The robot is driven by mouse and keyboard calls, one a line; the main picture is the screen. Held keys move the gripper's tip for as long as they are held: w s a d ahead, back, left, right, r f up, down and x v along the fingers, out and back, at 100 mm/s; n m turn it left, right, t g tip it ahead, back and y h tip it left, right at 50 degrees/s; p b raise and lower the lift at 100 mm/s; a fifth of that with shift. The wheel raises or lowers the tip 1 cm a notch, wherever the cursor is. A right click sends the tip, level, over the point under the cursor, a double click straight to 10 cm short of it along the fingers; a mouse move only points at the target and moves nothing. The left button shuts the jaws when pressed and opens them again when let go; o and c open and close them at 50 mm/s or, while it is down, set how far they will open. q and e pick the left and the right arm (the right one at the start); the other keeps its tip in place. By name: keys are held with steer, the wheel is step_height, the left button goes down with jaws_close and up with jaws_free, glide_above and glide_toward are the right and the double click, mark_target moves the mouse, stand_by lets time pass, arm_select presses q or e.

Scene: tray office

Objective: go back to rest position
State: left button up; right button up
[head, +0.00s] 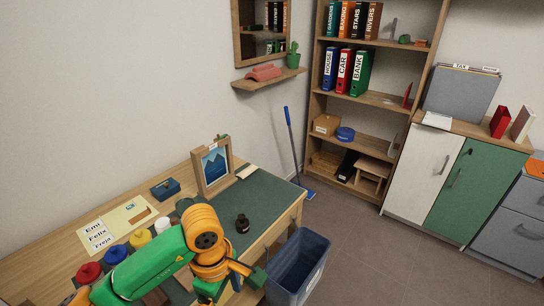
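My green and orange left arm comes in from the lower left and bends over the front of the desk (262,205). Its far end, where my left gripper (256,277) seems to be, is low beside the desk's front edge and near the dark blue bin (298,262). The fingers cannot be made out, and I cannot tell whether they hold anything. My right gripper is not in view.
The desk bears a picture frame (215,165), a dark bottle (242,223), a blue box (165,189), a name board (117,224) and coloured pots (116,254). A shelf unit (315,104) and cabinet (418,172) stand behind. The floor (385,265) right of the bin is clear.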

arm_select(q)
steer(key=w+d+n+h, duration=0.2)
steer(key=d+n+h, duration=1.3)
steer(key=h, duration=0.1)
steer(key=w+a+f+n+t+y, duration=0.4)
steer(key=a+f+n+t, duration=0.25)
steer(key=n, duration=0.55)
steer(key=w+a+f+n+t+y, duration=0.3)
steer(key=a+f+n+t, duration=0.4)
steer(key=n, duration=0.5)
steer(key=s+a+f+n+g+y, duration=0.2)
steer(key=s+a+f+n+y, duration=0.15)
steer(key=f, duration=0.35)
steer(key=s+a+f+n+g+y, duration=0.25)
steer(key=s+f+n, duration=0.25)
steer(key=f, duration=0.3)
steer(key=s+a+f+n+g+y, duration=0.1)
steer(key=s+a+f+n+g, duration=0.1)
steer(key=s, duration=0.6)
steer(key=s+a+f+n+g+y, duration=0.1)
steer(key=s+f+n+g, duration=0.2)
steer(key=s, duration=0.6)
steer(key=s+a+f+n+g+y, duration=0.1)
steer(key=s+a+f+n+g, duration=0.1)
steer(key=s, duration=0.6)
step_height(320, 180, down, 3)
steer(key=shift+s+a+r+n+g+y, duration=0.2)
steer(key=shift+a+n+g+y, duration=0.1)
steer(key=shift+n, duration=0.15)
